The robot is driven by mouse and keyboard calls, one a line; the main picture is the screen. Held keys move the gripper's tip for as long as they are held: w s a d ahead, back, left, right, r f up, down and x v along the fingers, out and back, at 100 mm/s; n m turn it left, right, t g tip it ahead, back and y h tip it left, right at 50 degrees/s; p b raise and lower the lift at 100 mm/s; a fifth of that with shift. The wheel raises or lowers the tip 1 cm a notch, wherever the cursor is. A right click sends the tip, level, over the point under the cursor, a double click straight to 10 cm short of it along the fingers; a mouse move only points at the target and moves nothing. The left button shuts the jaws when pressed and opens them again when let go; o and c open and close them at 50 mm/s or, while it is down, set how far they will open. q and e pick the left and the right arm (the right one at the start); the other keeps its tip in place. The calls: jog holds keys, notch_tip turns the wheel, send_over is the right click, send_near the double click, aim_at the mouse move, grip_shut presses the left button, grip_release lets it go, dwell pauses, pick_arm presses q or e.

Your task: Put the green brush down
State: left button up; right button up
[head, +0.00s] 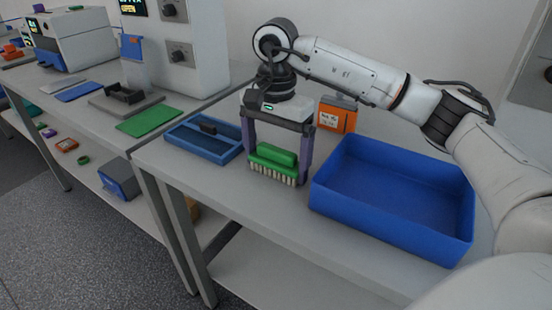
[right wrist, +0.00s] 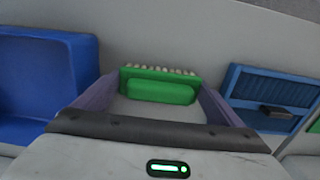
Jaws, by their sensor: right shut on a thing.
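The green brush (head: 275,158) has a green block on top and pale bristles pointing down. My right gripper (head: 277,165) is shut on the brush, with one purple finger at each end of it. The brush is upright over the grey table, between the blue tray and the blue bin; I cannot tell whether the bristles touch the table. In the right wrist view the brush (right wrist: 160,91) sits between the fingers of the right gripper (right wrist: 158,95). My left gripper is not in view.
A large empty blue bin (head: 385,230) stands right of the brush. A shallow blue tray (head: 190,146) holding a dark object lies to the left. An orange box (head: 338,115) stands behind. Bare grey table (head: 225,190) lies in front. A green mat (head: 150,121) is on the neighbouring bench.

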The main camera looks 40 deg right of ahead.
aim_at(276, 150)
jog(key=o, duration=0.8)
jog(key=shift+f, duration=0.15)
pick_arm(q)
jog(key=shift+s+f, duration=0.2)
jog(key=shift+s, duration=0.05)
pick_arm(e)
jog(key=shift+o, duration=0.9)
notch_tip(276, 150, up, 12)
jog(key=shift+f+p, duration=0.1)
jog(key=shift+p, duration=1)
jog(key=shift+r, duration=0.25)
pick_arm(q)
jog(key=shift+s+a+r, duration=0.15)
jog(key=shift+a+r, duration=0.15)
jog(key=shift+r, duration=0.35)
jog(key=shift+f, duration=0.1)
